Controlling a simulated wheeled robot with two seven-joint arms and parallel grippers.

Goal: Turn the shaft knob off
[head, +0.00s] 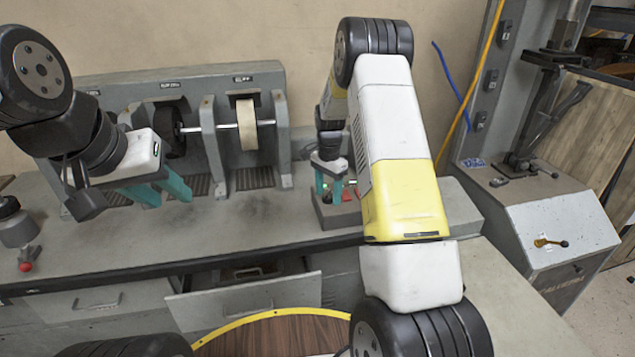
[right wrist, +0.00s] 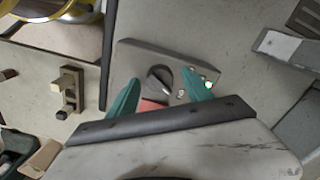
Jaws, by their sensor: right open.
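A dark round knob with a light pointer line (right wrist: 160,79) sits on a grey control box (right wrist: 135,52) in the right wrist view. A small green light (right wrist: 209,85) glows on the box beside it. My right gripper (right wrist: 160,76) is open, its teal fingers on either side of the knob in this view; contact cannot be told. In the head view the control box (head: 335,217) stands on the bench under my right gripper (head: 334,185), and my arm partly hides it. My left gripper (head: 166,190) is open and empty above the bench at left.
A grinding machine with wheels (head: 247,124) stands along the back of the bench. A reddish part (right wrist: 152,106) on the box is partly hidden by my gripper. A drawer (head: 245,300) below the bench is pulled out. A grey cabinet (head: 560,225) stands at right.

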